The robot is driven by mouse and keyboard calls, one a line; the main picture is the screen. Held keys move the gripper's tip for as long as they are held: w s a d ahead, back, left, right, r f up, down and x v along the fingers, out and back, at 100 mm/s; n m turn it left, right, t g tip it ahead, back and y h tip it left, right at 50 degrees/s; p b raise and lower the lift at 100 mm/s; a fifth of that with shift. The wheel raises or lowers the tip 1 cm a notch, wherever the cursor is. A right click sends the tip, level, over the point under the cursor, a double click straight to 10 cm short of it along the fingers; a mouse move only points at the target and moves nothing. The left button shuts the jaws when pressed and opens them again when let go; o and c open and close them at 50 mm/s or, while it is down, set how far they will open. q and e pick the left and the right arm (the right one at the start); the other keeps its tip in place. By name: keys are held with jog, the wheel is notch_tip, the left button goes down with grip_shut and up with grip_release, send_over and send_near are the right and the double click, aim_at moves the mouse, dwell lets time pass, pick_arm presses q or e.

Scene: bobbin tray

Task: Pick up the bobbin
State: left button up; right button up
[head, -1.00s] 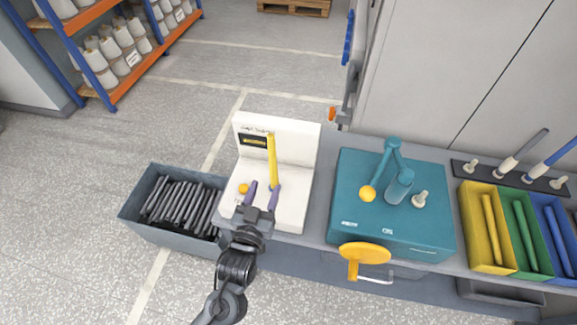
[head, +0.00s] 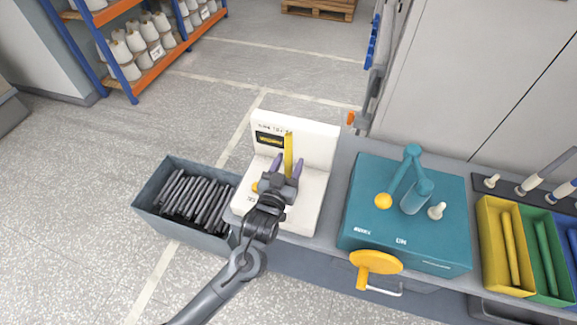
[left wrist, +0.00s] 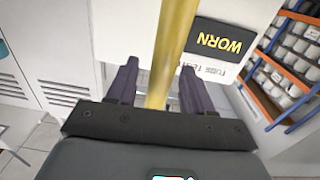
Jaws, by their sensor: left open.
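The bobbin is a long yellow tube (head: 288,146) standing upright on the white tube tester (head: 318,150). In the left wrist view the bobbin (left wrist: 173,45) runs up between the fingers. My left gripper (head: 287,168) is open, with its purple fingers on either side of the bobbin's lower part. In the left wrist view the gripper (left wrist: 158,80) shows a gap beside the tube, and it is not clamped. The bobbin's foot is hidden behind the gripper. My right gripper is not in view.
A dark panel reading WORN (left wrist: 218,40) is on the tester's back wall. A grey bin (head: 150,205) of dark tubes stands left. A teal machine (head: 360,215) with a yellow handwheel (head: 376,262) is right, then yellow (head: 490,225), green and blue trays holding tubes.

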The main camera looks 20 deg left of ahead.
pick_arm(q)
grip_shut()
dwell(0.3)
